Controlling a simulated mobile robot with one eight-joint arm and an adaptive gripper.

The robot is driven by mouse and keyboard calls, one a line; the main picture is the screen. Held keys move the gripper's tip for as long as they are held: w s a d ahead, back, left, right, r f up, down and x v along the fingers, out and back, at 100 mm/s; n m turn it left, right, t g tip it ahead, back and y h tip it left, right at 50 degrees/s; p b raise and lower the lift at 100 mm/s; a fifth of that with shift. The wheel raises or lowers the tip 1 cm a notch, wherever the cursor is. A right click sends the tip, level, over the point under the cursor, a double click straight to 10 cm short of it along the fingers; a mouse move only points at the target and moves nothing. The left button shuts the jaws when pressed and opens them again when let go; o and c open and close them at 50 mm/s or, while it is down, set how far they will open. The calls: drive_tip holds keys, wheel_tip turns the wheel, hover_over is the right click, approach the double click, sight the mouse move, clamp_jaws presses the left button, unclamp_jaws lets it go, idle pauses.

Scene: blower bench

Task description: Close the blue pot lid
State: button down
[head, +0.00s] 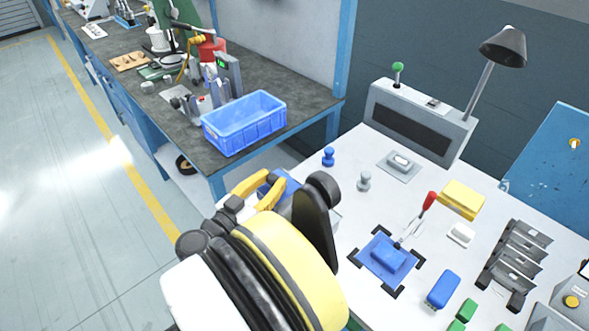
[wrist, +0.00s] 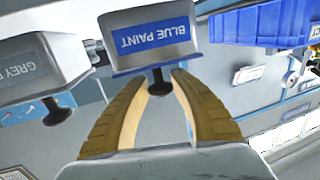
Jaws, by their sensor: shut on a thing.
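The blue paint pot (wrist: 200,32), pale grey with a blue label reading BLUE PAINT, is upside down at the top of the wrist view. A black knob (wrist: 159,84) stands out from its lid side. My gripper (wrist: 157,76) has its two yellow fingers around this knob, shut on it. In the head view my gripper (head: 275,179) is at the bench's left edge, with the pot mostly hidden behind my arm. I cannot tell how the lid sits on the pot.
A grey paint pot (wrist: 40,68) with its own black knob (wrist: 58,112) stands close beside. A blue crate (head: 245,122) is on the dark bench behind. The white bench holds a blue pad (head: 386,258) with a red-handled tool (head: 428,202) and a lamp (head: 503,48).

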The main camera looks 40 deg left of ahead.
drive_tip(key=shift+f, duration=0.1)
idle(0.5)
drive_tip(key=c, duration=1.1)
unclamp_jaws()
drive_tip(key=shift+s, duration=0.1)
drive_tip(key=shift+o, duration=0.2)
drive_tip(key=shift+s, duration=0.1)
drive_tip(key=s+d, duration=0.2)
drive_tip(key=s, duration=0.9)
drive_tip(key=shift+s, duration=0.35)
drive_tip(key=shift+a, duration=0.1)
